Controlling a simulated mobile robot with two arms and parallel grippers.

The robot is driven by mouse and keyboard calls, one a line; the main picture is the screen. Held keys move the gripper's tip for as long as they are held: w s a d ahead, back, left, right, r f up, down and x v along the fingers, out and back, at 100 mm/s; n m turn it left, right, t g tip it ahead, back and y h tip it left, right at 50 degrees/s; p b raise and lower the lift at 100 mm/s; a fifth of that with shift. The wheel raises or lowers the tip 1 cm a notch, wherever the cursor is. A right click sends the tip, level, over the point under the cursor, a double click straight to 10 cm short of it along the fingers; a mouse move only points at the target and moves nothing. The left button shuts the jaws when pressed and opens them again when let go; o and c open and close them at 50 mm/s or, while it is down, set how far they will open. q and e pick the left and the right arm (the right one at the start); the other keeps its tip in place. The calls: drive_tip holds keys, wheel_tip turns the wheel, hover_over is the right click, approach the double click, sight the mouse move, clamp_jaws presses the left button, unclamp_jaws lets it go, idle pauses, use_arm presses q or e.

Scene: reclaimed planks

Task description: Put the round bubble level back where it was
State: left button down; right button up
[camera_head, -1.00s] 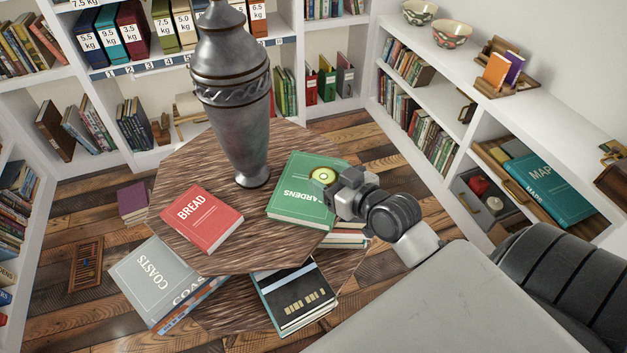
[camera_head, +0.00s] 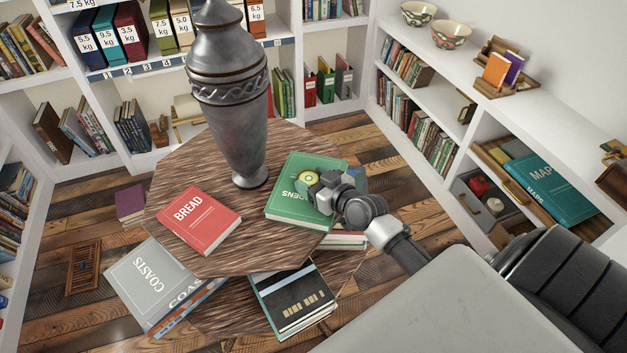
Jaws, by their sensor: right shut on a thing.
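The round bubble level (camera_head: 307,177) is a small disc with a yellow-green face and a pale ring. My right gripper (camera_head: 314,184) is shut on it, reaching in from the right, and hides part of its rim. The level is over the green book (camera_head: 300,212) on the octagonal wooden table. I cannot tell whether it touches the cover or is just above it. My left gripper is not in view.
A tall metal vase (camera_head: 232,105) stands on the table (camera_head: 185,165) behind the books. A red book titled BREAD (camera_head: 200,220) lies to the left. Below are a grey COASTS book (camera_head: 150,283) and a black book (camera_head: 293,300). Shelves surround the table.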

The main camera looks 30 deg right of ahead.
drive_tip(key=shift+f, duration=0.1)
drive_tip(key=o, duration=1.1)
drive_tip(key=shift+c, duration=0.2)
drive_tip(key=shift+r, duration=0.2)
drive_tip(key=v, duration=1.2)
drive_tip(key=shift+b, duration=0.3)
drive_tip(key=shift+f, duration=0.1)
